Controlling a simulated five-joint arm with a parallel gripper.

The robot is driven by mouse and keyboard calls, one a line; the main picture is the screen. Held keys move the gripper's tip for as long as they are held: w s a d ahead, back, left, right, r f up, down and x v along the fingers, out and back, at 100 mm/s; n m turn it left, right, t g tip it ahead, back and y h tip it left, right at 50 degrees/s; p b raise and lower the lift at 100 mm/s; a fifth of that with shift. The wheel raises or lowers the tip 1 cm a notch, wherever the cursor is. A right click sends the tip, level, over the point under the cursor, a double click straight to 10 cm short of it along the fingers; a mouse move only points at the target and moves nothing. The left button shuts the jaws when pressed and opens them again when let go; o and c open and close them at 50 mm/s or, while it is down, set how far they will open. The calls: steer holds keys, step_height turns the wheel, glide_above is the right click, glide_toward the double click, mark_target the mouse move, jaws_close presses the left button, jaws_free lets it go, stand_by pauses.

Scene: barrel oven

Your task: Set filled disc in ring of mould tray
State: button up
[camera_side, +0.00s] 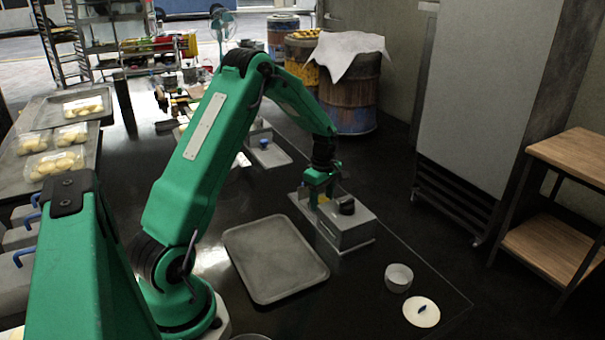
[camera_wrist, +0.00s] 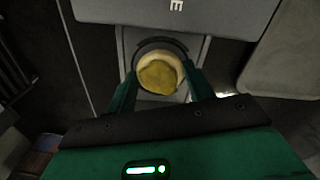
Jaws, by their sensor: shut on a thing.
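My gripper (camera_side: 318,192) is low over the grey metal station with a raised block (camera_side: 348,236) at the right end of the dark bench. In the wrist view my gripper (camera_wrist: 161,92) has its two green fingers on either side of the filled disc (camera_wrist: 159,77), pale-rimmed with a yellow top. The fingers are shut on it. A dark ring (camera_wrist: 150,43) shows as an arc behind the disc, on a grey plate (camera_wrist: 131,38). I cannot tell whether the disc rests inside the ring or hangs just above it.
An empty grey tray (camera_side: 262,293) lies left of the station. Another small station (camera_side: 270,157) stands behind.

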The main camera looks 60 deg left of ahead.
mark_target(322, 196)
steer(key=shift+f, duration=0.1)
steer(key=o, duration=1)
steer(key=shift+c, duration=0.2)
step_height(322, 196, up, 12)
stand_by(0.7)
